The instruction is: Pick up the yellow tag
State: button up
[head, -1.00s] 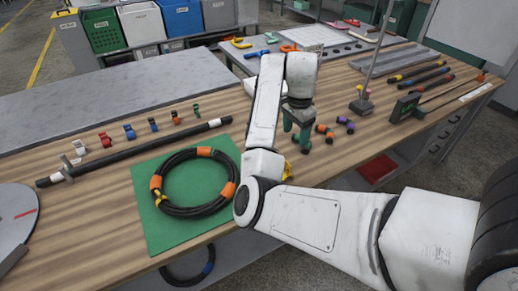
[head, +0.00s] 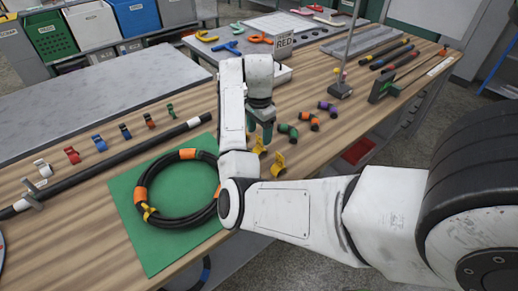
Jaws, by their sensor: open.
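Two small yellow tags stand on the wooden bench. The farther yellow tag (head: 260,146) is just below my gripper, and the nearer yellow tag (head: 278,163) is a little to the right, above my forearm in the picture. My gripper (head: 260,134) points down with its dark green fingers open, and I see nothing held between them. I cannot tell how high the fingertips are above the farther tag. Another yellow piece (head: 150,212) is wrapped on the coiled black hose (head: 177,155) lying on the green mat.
Green (head: 288,131), orange (head: 309,121) and purple (head: 327,108) clips stand right of my gripper. A small stand with a pole (head: 341,90) rises behind them. A long black hose (head: 100,172) and several coloured clips lie left.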

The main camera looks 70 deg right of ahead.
aim_at(260, 148)
jog(key=f, duration=0.4)
jog(key=shift+s+a+f, duration=0.1)
jog(key=shift+a+f, duration=0.1)
jog(key=shift+a, duration=0.05)
jog(key=c, duration=1.1)
jog(key=shift+r, duration=0.1)
